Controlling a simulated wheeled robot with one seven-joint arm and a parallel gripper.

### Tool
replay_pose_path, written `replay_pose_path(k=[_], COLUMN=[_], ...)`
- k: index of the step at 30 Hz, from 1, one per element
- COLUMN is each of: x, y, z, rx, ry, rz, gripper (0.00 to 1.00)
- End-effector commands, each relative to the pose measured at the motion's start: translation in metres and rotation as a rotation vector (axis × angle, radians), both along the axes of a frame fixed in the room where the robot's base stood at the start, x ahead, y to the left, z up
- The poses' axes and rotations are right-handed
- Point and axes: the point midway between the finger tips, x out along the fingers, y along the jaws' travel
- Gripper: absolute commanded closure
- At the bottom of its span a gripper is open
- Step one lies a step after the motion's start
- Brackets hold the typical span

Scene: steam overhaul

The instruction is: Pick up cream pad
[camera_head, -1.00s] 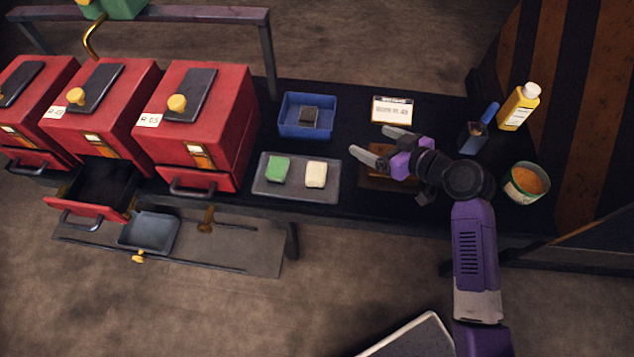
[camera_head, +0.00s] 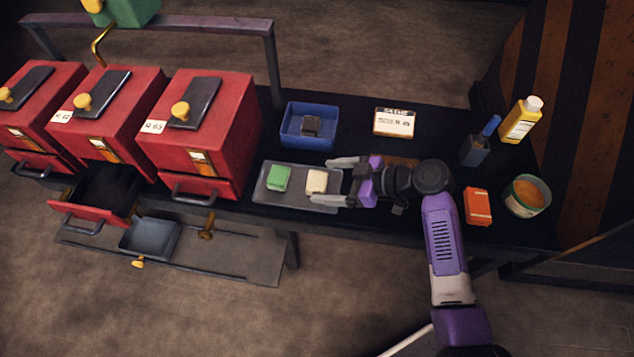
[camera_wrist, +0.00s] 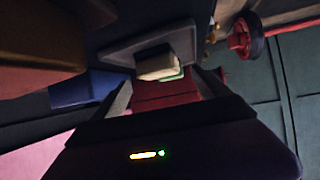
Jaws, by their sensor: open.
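The cream pad (camera_head: 316,181) lies on the right part of a grey tray (camera_head: 268,194), beside a green pad (camera_head: 279,178). My gripper (camera_head: 326,180) is open, its two fingers pointing left at the tray's right end, close to the cream pad with one finger on either side of its right edge. In the wrist view the cream pad (camera_wrist: 158,66) shows ahead, between the lines of the fingers (camera_wrist: 165,95), with the green pad just behind it. I cannot tell whether the fingers touch the pad.
A blue bin (camera_head: 291,138) with a dark block stands behind the tray. Red drawer cabinets (camera_head: 215,125) stand left, one drawer open. An orange box (camera_head: 478,206), round tub (camera_head: 526,196), yellow bottle (camera_head: 520,120) and label card (camera_head: 394,122) are to the right.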

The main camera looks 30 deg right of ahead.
Motion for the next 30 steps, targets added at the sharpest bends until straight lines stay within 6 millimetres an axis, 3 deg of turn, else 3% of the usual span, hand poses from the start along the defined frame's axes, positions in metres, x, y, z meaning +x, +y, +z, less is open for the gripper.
replay_pose_path(k=[11,22,30], x=[0.0088,0.0084,0.0086], y=[0.0074,0.0074,0.0073], z=[-0.0069,-0.007,-0.0054], rx=[-0.001,-0.001,-0.001], ry=[0.0,0.001,-0.001], rz=[-0.002,-0.002,-0.002], gripper=[0.14,0.84,0.84])
